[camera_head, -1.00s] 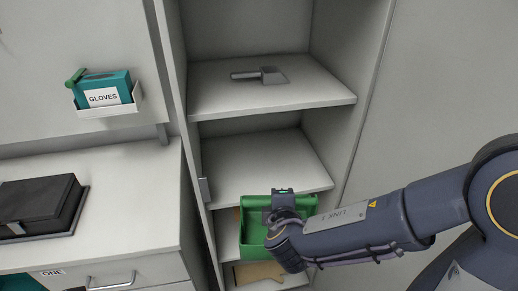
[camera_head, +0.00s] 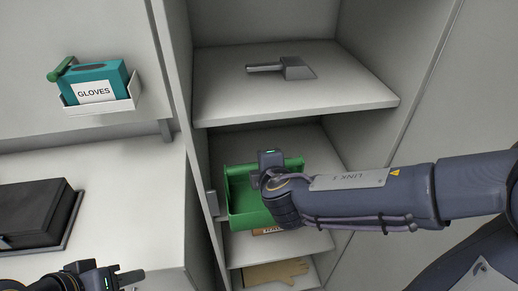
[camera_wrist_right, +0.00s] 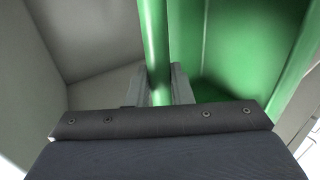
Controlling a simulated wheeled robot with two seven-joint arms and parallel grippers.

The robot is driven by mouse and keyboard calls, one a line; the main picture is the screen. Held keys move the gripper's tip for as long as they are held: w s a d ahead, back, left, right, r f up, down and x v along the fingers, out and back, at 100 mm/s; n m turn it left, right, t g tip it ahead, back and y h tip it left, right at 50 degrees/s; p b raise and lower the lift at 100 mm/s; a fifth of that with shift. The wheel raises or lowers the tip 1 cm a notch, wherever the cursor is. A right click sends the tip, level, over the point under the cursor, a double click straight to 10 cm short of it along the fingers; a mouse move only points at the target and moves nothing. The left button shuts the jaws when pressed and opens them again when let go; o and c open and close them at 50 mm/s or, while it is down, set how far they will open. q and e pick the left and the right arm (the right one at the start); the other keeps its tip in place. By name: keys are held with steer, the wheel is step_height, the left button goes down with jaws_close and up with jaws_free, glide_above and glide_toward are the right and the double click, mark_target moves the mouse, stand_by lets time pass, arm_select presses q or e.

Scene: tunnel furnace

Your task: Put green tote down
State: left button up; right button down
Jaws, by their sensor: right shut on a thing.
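The green tote (camera_head: 247,207) is an open box in front of the cabinet's middle shelf opening, held slightly tilted. My right gripper (camera_wrist_right: 160,88) is shut on the tote's green rim bar, which runs between its fingers in the right wrist view. In the head view the right wrist covers the tote's right part, and I cannot tell whether the tote's underside touches a shelf. My left gripper (camera_head: 122,277) is at the lower left, in front of the counter and away from the tote. I cannot tell its finger gap.
A lower shelf (camera_head: 268,275) holds a tan glove (camera_head: 275,271). A brown labelled item (camera_head: 268,231) shows partly below the tote.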

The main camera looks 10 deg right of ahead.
steer(key=w+r+p+x, duration=0.1)
steer(key=p+x, duration=0.1)
steer(key=x, duration=0.7)
steer(key=shift+w+r, duration=0.2)
steer(key=shift+w, duration=0.2)
steer(key=shift+f+b, duration=0.15)
steer(key=shift+b, duration=0.15)
steer(key=c, duration=1.3)
jaws_free()
